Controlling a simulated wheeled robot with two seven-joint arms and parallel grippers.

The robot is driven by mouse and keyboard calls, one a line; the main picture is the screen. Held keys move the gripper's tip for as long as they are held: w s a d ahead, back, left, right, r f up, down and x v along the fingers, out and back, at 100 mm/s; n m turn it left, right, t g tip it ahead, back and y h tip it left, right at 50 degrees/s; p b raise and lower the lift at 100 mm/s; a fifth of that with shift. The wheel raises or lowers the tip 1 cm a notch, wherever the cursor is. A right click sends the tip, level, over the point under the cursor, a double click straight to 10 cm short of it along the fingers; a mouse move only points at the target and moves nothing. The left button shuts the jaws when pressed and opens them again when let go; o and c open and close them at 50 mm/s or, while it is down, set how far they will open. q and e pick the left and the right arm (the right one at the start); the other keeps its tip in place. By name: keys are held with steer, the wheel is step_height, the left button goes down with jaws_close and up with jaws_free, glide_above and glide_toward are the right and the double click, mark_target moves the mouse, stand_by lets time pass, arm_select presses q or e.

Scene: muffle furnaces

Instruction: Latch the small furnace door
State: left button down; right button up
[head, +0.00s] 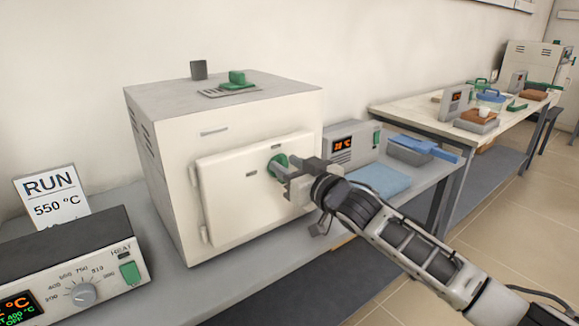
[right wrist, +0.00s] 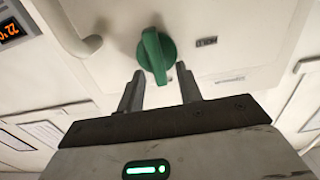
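The small furnace (head: 160,115) is a cream box on the grey bench. Its door (head: 232,205) has hinges on its left and looks shut or nearly shut; I cannot tell whether a small gap is left. A green latch knob (head: 277,165) is near the door's upper right. In the right wrist view the knob (right wrist: 156,55) points roughly up and down the picture. My right gripper (head: 290,174) is in front of the knob. In the right wrist view, the gripper's (right wrist: 160,72) two fingers are apart, with the knob's near end between their tips and gaps showing. My left gripper is out of view.
A controller (head: 75,270) with a dial and green switch stands at front left, before a "RUN 550 °C" card (head: 52,197). Right of the furnace are a display unit (head: 352,144), a blue cloth (head: 378,180) and a grey tray (head: 409,150). A second table (head: 415,118) stands beyond.

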jaws_close()
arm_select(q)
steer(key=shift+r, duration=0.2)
arm_select(e)
steer(key=shift+n, duration=0.3)
steer(key=shift+s+a+n+p, duration=0.15)
steer(key=shift+a+n+p, duration=0.05)
steer(key=shift+n+p, duration=0.9)
arm_select(q)
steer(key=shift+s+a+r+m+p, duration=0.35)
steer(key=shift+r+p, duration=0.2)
steer(key=shift+p, duration=0.6)
arm_select(e)
steer(key=n, duration=0.5)
steer(key=f+n, duration=0.1)
steer(key=n, duration=0.4)
steer(key=a+n, duration=0.1)
steer(key=n, duration=0.4)
steer(key=shift+s+f, duration=0.35)
steer(key=shift+f, duration=0.05)
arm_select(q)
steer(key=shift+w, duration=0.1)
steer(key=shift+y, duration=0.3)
